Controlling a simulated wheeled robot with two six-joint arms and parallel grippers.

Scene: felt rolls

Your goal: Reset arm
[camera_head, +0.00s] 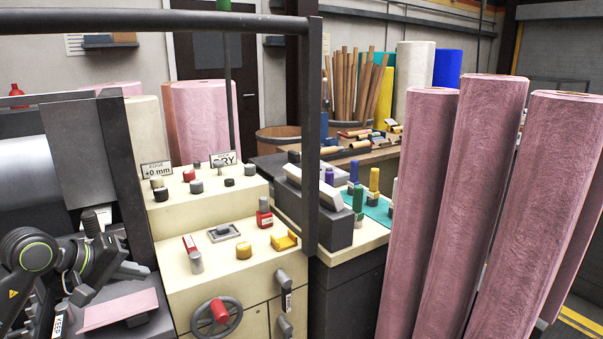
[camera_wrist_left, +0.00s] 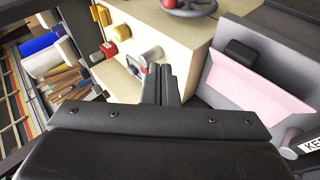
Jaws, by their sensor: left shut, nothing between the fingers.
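My left gripper (camera_head: 135,270) is at the lower left of the head view, beside the cream console (camera_head: 225,215) and above a pink felt piece (camera_head: 120,308). In the left wrist view its two dark fingers (camera_wrist_left: 162,85) are together with nothing between them. They point toward the console front, near a silver-topped knob (camera_wrist_left: 152,56). The pink felt piece also shows in the wrist view (camera_wrist_left: 250,85), right of the fingers, on a grey surface. My right gripper is not in view.
The console carries a red-hubbed handwheel (camera_head: 217,315), a yellow knob (camera_head: 243,250) and several switches. A dark post (camera_head: 311,140) rises beside it. Tall pink rolls (camera_head: 460,190) stand at right. A grey roller machine (camera_head: 50,170) is at left.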

